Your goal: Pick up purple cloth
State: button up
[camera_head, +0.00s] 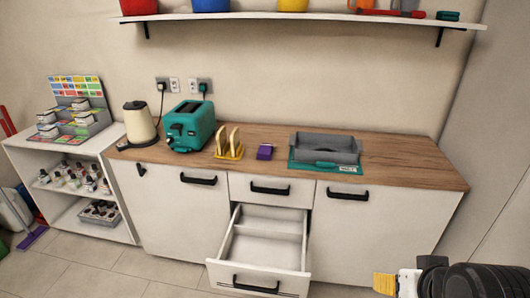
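The purple cloth (264,152) looks like a small folded block. It lies on the wooden countertop between the yellow toast rack and the grey tray. Part of my arm shows at the bottom right corner, black and white, with a yellow-tipped end that seems to be my gripper (386,284). It is low, in front of the right cabinet and well away from the cloth. The picture's lower edge cuts it off, so its opening cannot be made out.
A teal toaster (190,127) and cream kettle (139,124) stand left of the toast rack (229,145). A grey tray (324,148) on a teal base sits right of the cloth. An open, empty-looking drawer (260,252) juts out below. Countertop (405,162) at right is clear.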

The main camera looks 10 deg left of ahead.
aim_at(265, 151)
jog(key=i+j, duration=1)
jog(key=j, duration=0.2)
jog(key=i+j, duration=0.45)
jog(key=j, duration=0.15)
